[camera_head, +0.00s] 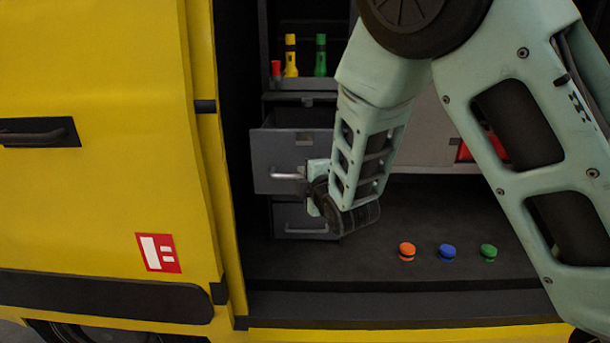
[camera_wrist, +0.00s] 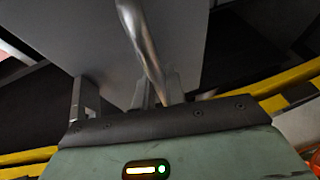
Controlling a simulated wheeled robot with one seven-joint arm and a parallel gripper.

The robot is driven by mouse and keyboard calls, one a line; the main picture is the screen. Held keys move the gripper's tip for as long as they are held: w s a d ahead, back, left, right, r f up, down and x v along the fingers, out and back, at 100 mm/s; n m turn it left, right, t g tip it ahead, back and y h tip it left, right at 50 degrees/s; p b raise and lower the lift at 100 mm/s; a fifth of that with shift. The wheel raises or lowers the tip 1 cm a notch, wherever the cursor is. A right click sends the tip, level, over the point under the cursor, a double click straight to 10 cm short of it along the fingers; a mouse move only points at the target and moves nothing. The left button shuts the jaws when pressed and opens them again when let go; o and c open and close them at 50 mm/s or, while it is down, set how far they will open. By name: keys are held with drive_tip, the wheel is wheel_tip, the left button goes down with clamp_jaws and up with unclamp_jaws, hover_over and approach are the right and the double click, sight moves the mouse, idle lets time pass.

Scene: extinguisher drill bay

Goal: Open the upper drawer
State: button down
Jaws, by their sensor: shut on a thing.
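The upper drawer (camera_head: 270,148) is a grey box in the van's side bay. It is pulled partly out, and its open top shows. Its silver bar handle (camera_head: 286,176) crosses the front. My gripper (camera_head: 305,178) is at the right end of this handle and shut on it. In the wrist view the handle (camera_wrist: 143,40) runs down between the fingers of my gripper (camera_wrist: 125,95), with the grey drawer front (camera_wrist: 90,35) behind it. The lower drawer (camera_head: 290,215) below is closed, and my wrist partly covers it.
Orange (camera_head: 407,250), blue (camera_head: 447,252) and green (camera_head: 489,251) knobs stand on the dark bay floor. A yellow torch (camera_head: 290,57), a green torch (camera_head: 320,57) and a red item (camera_head: 276,70) stand on the shelf above. The yellow van door (camera_head: 100,200) is close on the left.

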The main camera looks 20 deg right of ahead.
drive_tip(key=c, duration=1.5)
unclamp_jaws()
drive_tip(key=shift+o, duration=0.2)
drive_tip(key=s+d+r+b, duration=0.1)
drive_tip(key=s+r+b, duration=0.2)
drive_tip(key=s+b, duration=1.2)
drive_tip(key=shift+s+d+b, duration=0.25)
drive_tip(key=shift+s+b, duration=0.05)
drive_tip(key=shift+s, duration=0.75)
